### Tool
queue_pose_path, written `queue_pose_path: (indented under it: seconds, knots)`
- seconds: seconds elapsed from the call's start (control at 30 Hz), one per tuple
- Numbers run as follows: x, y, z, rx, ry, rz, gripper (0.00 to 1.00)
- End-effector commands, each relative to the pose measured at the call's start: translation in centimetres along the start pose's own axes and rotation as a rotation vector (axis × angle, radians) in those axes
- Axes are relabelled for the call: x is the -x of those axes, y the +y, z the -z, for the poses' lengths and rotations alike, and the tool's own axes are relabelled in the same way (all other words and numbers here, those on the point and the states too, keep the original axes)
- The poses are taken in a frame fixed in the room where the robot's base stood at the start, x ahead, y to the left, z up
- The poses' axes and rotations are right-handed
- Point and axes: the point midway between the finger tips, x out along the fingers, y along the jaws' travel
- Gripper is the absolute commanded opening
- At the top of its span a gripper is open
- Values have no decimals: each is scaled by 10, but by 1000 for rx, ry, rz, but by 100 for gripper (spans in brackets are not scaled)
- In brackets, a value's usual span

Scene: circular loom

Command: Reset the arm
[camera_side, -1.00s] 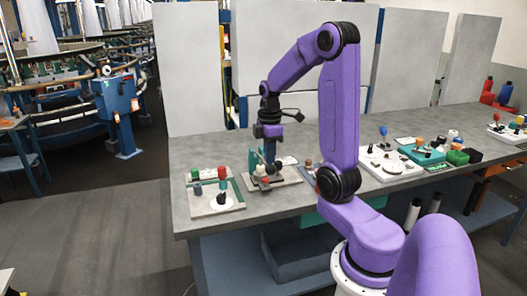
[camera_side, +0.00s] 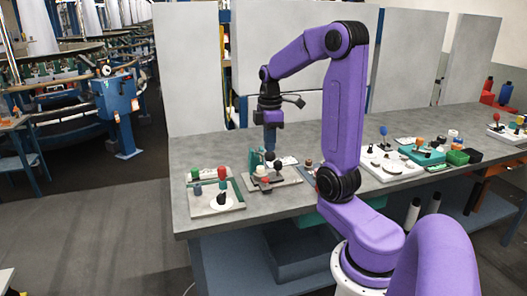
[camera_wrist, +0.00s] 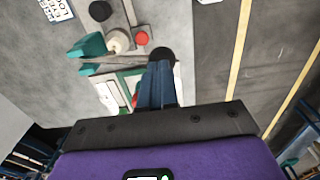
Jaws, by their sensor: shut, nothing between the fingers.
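My gripper (camera_side: 270,150) hangs pointing down over a small fixture board (camera_side: 288,180) on the grey table. Its blue fingers are together with nothing between them, and they also show shut in the wrist view (camera_wrist: 158,85). The fixture carries a teal upright part (camera_side: 253,160), a dark round knob (camera_side: 278,166) and a red piece (camera_side: 265,181). In the wrist view a black round knob (camera_wrist: 163,54) shows just past the fingertips, with a red button (camera_wrist: 141,38) and a teal part (camera_wrist: 92,46) beside it. I cannot tell the exact gap below the fingertips.
A board with coloured pegs (camera_side: 232,204) lies at the table's left end. A white tray (camera_side: 393,168), a teal tray (camera_side: 425,158) and a dark green bin (camera_side: 457,157) stand to the right. Grey panels (camera_side: 190,70) rise behind the table. The table's left back area is clear.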

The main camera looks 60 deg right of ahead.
Motion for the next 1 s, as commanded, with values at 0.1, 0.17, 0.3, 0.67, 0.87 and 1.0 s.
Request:
queue_pose_path:
  seconds: [0.1, 0.17, 0.3, 0.67, 0.87, 1.0]
  knots:
    - [9, 0, 0, 0, 1, -2, 0]
    - [11, 0, 0, 0, 0, -1, 0]
    - [12, 0, 0, 0, 0, 1, 0]
    - [11, -8, 14, 17, 2, -5, 0]
    - [9, -34, 48, 55, 8, -15, 0]
    - [7, -63, 74, 85, 16, -23, 0]
